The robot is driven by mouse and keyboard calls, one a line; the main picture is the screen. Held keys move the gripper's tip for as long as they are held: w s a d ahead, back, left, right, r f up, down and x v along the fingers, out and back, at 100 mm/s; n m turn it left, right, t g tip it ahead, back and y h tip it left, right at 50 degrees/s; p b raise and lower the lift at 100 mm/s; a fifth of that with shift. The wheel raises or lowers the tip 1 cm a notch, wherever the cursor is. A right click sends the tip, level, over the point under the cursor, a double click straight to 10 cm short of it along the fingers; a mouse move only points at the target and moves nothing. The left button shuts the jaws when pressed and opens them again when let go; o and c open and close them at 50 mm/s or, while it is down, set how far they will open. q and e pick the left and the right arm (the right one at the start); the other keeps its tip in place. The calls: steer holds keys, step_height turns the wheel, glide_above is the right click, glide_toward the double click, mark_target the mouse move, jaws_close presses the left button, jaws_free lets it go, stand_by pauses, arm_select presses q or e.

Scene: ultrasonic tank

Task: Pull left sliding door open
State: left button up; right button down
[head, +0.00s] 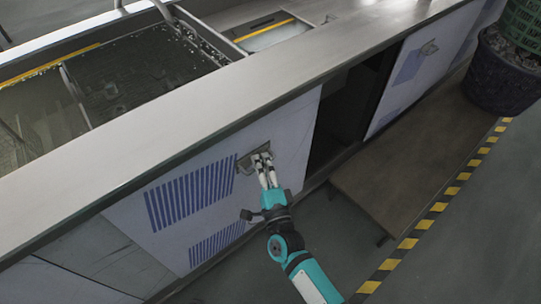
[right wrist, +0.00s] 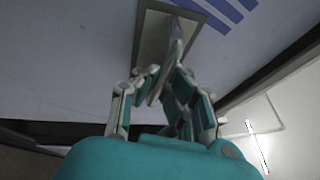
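The left sliding door (head: 290,135) is a pale panel with blue vent stripes under the steel counter. A dark opening (head: 345,115) shows at its right edge, between it and the right door (head: 420,75). Its handle (head: 247,163) is a small grey metal plate with a raised fin, and it also shows in the right wrist view (right wrist: 150,40). My right gripper (head: 264,164) is at this handle. In the right wrist view its fingers (right wrist: 165,82) close in on the fin from both sides and partly hide it. My left gripper is not in view.
A water tank (head: 140,75) is set in the counter (head: 190,115) above the doors. A low brown platform (head: 420,165) stands before the opening and right door. A dark basket (head: 503,75) stands at the upper right. Yellow-black tape (head: 438,207) marks the floor.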

steer(key=shift+s+a+f, duration=0.35)
steer(key=shift+s+a, duration=0.35)
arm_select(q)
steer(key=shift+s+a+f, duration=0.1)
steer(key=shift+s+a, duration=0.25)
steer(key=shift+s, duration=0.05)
arm_select(e)
steer(key=c, duration=1.7)
jaws_free()
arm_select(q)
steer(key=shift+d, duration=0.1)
arm_select(e)
steer(key=shift+o, duration=0.2)
steer(key=shift+d+r, duration=0.1)
steer(key=shift+r, duration=0.05)
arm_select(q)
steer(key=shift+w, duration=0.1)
arm_select(e)
steer(key=shift+s, duration=0.15)
steer(key=v, duration=1.1)
steer(key=shift+s, duration=0.35)
steer(key=shift+d, duration=0.15)
